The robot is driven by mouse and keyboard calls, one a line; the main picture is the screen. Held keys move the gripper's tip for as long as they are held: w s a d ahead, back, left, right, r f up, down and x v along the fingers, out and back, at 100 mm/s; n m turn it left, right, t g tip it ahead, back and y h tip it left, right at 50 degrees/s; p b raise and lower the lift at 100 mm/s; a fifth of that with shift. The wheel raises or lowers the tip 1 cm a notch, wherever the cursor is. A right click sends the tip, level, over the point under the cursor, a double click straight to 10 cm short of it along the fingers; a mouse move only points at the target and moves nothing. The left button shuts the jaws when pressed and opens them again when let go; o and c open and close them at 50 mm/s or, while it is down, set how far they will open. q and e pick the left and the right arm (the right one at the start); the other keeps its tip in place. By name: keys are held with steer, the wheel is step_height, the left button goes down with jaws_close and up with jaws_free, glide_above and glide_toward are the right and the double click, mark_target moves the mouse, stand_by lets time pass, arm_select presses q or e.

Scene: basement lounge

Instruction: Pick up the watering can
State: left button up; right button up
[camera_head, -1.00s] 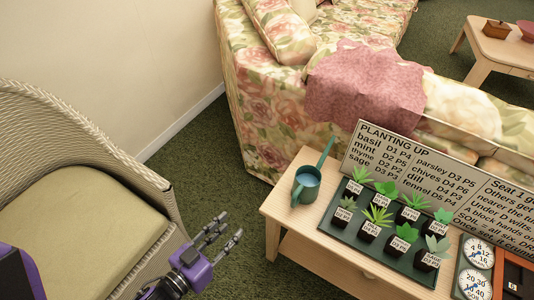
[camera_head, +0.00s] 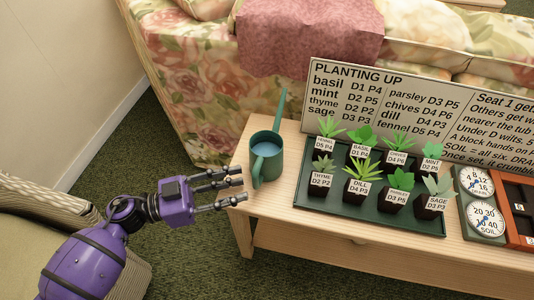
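The watering can (camera_head: 267,166) is dark green, with light blue inside its open top and a long spout pointing up and back. It stands upright on the left end of the wooden table (camera_head: 262,203). My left gripper (camera_head: 238,187), on a purple arm, is just left of the can at the table's left edge. Its dark fingers are spread apart and point right toward the can. A small gap seems to lie between fingertips and can, and nothing is between the fingers. My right gripper is not in this view.
Right of the can is a green tray (camera_head: 300,190) of several labelled potted plants. Behind it stands a "PLANTING UP" sign (camera_head: 395,100). Dials (camera_head: 485,218) sit farther right. A floral sofa (camera_head: 190,80) is behind the table, and a wicker armchair (camera_head: 35,205) is at left.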

arm_select(q)
steer(key=x, duration=0.4)
steer(key=shift+s+f+b, duration=0.1)
steer(key=shift+s+b, duration=0.15)
steer(key=shift+b, duration=0.05)
jaws_close()
